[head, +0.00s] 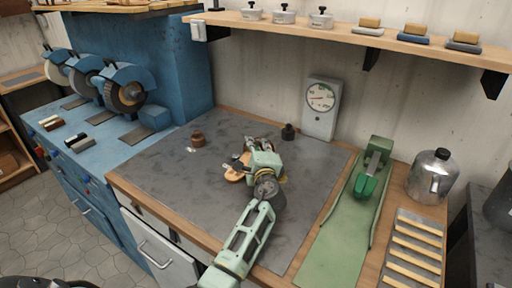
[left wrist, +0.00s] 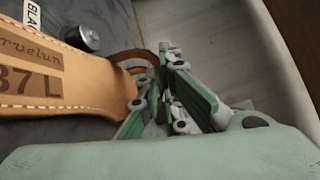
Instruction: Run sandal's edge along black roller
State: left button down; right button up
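A tan leather sandal (head: 236,173) with a brown strap is over the grey mat in the head view. In the left wrist view its sole (left wrist: 60,80) is stamped "37 L" and has light edge stitching. My left gripper (head: 255,160) appears shut on the sandal, its fingertips (left wrist: 165,58) close together at the strap; the exact contact is partly hidden. A small black cylinder (head: 288,132), probably the black roller, stands beyond the gripper, apart from it. A dark cylinder (left wrist: 80,35) by a label reading "BLA" (left wrist: 32,14) shows past the sole. My right gripper is out of view.
A brown pot (head: 198,140) stands on the mat (head: 160,170), left of the sandal. A dial gauge (head: 320,108) stands at the back. A green machine (head: 370,175) and metal pot (head: 432,175) are at right. Blue grinders (head: 125,90) stand at left. The front-left mat is clear.

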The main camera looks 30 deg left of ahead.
pick_arm(q)
jog(key=shift+w+r, duration=0.15)
jog(key=shift+w, duration=0.05)
jog(key=shift+w, duration=0.65)
jog(key=shift+w+b, duration=0.25)
jog(key=shift+b, duration=0.1)
jog(key=shift+w+b, duration=0.45)
jog(key=shift+w, duration=0.1)
jog(key=shift+w+a+r, duration=0.1)
jog(key=shift+w+r, duration=0.15)
jog(key=shift+w, duration=0.2)
dwell(0.9)
jog(key=shift+w+f+b, duration=0.3)
jog(key=shift+w+f, duration=0.05)
jog(key=shift+w, duration=0.2)
jog(key=shift+s+r, duration=0.1)
jog(key=shift+s, duration=0.05)
